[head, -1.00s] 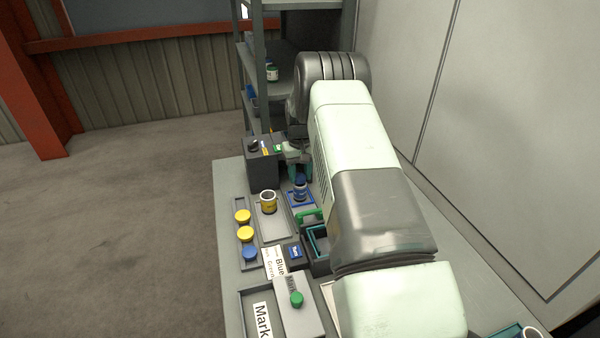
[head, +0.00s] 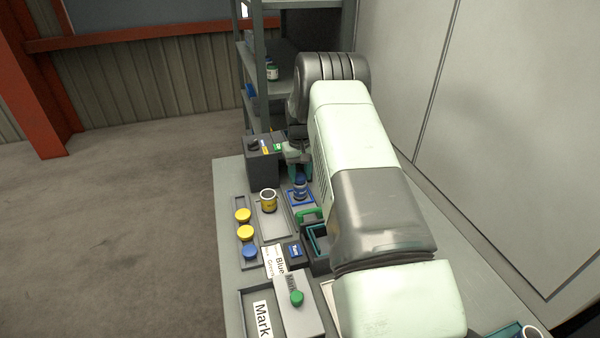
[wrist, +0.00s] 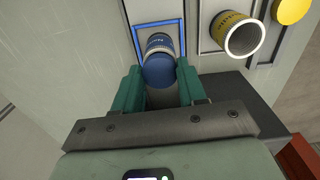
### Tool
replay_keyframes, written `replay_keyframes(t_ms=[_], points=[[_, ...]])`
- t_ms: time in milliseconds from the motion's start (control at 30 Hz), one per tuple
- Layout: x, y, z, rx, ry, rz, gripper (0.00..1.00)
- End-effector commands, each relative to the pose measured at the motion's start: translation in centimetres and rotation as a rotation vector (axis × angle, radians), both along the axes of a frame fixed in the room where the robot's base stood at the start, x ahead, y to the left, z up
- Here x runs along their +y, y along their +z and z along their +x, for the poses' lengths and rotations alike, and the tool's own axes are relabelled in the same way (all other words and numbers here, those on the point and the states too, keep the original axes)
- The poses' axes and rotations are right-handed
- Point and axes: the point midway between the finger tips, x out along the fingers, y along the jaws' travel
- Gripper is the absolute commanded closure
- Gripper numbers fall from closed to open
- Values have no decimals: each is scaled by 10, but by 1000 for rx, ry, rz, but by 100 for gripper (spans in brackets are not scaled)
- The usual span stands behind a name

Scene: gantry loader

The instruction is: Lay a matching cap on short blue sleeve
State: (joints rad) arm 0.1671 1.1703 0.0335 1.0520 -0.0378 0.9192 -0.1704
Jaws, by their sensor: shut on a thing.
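The short blue sleeve (wrist: 157,44) stands upright inside a blue square outline, with a pale label band around it. It also shows in the head view (head: 301,190), just below my gripper. A blue cap (wrist: 159,71) is between the green fingers of my gripper (wrist: 159,88), which is shut on it. The cap lies over the sleeve's top end in the wrist view and covers its mouth. Whether it is seated or just above, I cannot tell. In the head view my gripper (head: 300,172) is partly hidden by my arm.
A yellow sleeve (wrist: 240,35) stands open beside the blue one. Two yellow caps (head: 243,215) (head: 246,233) and another blue cap (head: 249,252) lie in a narrow tray at left. A dark box (head: 262,172) stands behind. A green-handled bin (head: 316,243) is in front.

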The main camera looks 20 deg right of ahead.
Motion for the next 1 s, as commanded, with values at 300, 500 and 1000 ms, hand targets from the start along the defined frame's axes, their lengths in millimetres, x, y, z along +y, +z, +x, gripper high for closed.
replay_keyframes(t_ms=[300, 500, 1000], points=[[0, 0, 0, 0, 0, 0, 35], [0, 0, 0, 0, 0, 0, 29], [0, 3, 0, 0, 0, 0, 12]])
